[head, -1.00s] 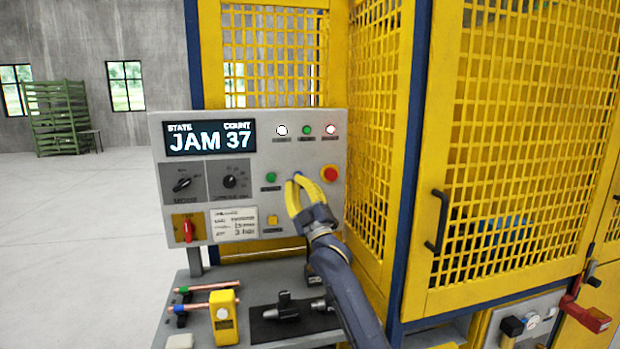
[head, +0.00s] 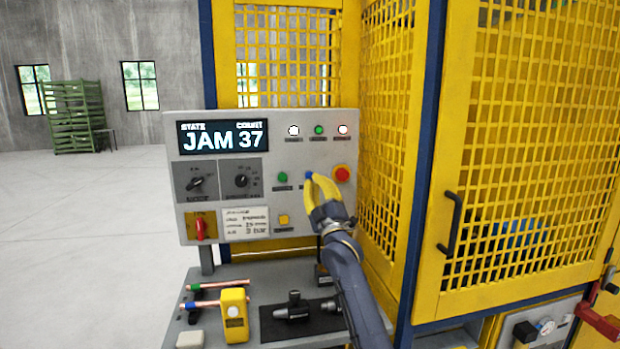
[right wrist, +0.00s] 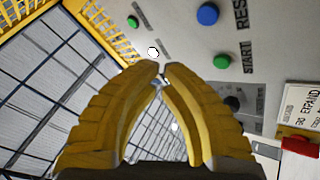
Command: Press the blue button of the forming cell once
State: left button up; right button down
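The blue button (head: 309,175) is on the grey control panel (head: 265,190) of the forming cell, between a green button (head: 283,177) and a red one. In the right wrist view the blue button (right wrist: 207,14) is near the top, up and right of the fingertips. My right gripper (head: 313,179) has yellow fingers whose tips nearly meet, with nothing held. In the head view its tips overlap the panel just beside the blue button; I cannot tell whether they touch. The right wrist view also shows the gripper (right wrist: 160,67), tips apart from the button in the picture. My left gripper is out of view.
The display (head: 217,137) reads JAM 37. A red button (head: 342,173) is close right of the gripper. A yellow mesh guard (head: 390,130) stands right of the panel. Below, a shelf holds copper tubes (head: 215,285) and a yellow device (head: 234,315).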

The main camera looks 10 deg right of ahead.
jog(key=w, duration=0.7)
jog(key=shift+w, duration=0.3)
jog(key=shift+w+a, duration=0.15)
jog(key=shift+w, duration=0.65)
dwell(2.2)
dwell(0.3)
jog(key=shift+s, duration=0.75)
jog(key=shift+s, duration=0.1)
jog(key=shift+s, duration=2.45)
